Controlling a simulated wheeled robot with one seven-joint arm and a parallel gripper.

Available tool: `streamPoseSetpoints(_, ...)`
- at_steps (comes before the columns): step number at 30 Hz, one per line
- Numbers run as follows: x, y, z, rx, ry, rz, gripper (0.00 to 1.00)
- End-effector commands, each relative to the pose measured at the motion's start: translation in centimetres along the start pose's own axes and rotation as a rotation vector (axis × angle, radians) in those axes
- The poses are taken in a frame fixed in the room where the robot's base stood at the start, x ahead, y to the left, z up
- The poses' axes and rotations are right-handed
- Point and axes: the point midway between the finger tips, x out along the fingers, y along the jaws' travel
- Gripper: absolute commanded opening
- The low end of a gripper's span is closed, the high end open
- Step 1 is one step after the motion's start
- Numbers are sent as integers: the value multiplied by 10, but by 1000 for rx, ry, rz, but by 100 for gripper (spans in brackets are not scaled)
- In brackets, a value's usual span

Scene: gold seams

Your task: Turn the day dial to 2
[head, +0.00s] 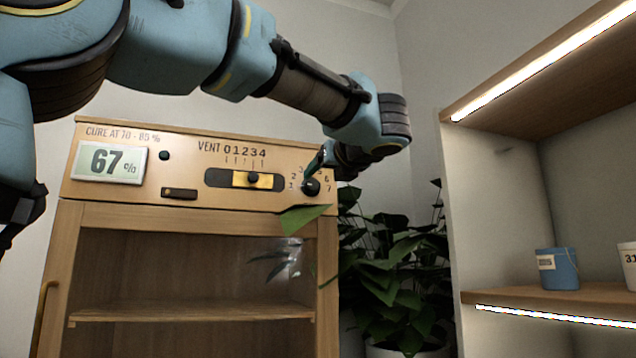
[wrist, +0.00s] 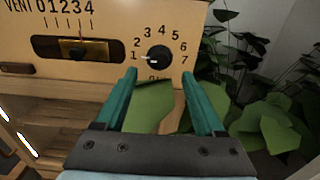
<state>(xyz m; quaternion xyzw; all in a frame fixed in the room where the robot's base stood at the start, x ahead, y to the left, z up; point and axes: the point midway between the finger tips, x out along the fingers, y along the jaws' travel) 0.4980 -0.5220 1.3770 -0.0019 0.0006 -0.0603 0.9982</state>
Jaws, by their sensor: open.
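The day dial (wrist: 158,58) is a round black knob on the wooden cabinet's front panel, ringed by the numbers 1 to 7. Its white mark points left, at about the 1. The dial also shows in the head view (head: 311,188), partly covered by my gripper (head: 322,162). In the wrist view my gripper (wrist: 158,75) is open and empty. Its two green fingers are spread wider than the knob, with their tips just below it in the picture. I cannot tell how far the tips are from the panel.
A green leaf (wrist: 152,104) shows between my fingers, below the dial. The vent slider (head: 252,180) is left of the dial, and a humidity display (head: 108,162) reads 67 %. A leafy plant (head: 385,275) stands right of the cabinet. A shelf (head: 590,293) holds a blue pot (head: 558,270).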

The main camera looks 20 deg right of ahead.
Motion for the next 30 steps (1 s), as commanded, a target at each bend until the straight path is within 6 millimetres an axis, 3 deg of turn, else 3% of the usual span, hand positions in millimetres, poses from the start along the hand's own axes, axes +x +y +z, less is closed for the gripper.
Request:
streamPoseSetpoints(6,42,1,1,3,2,2,71)
streamPoseSetpoints(12,65,0,1,2,1,-2,71)
streamPoseSetpoints(24,70,0,0,3,-2,-1,70)
streamPoseSetpoints(30,70,0,0,3,-1,-1,47)
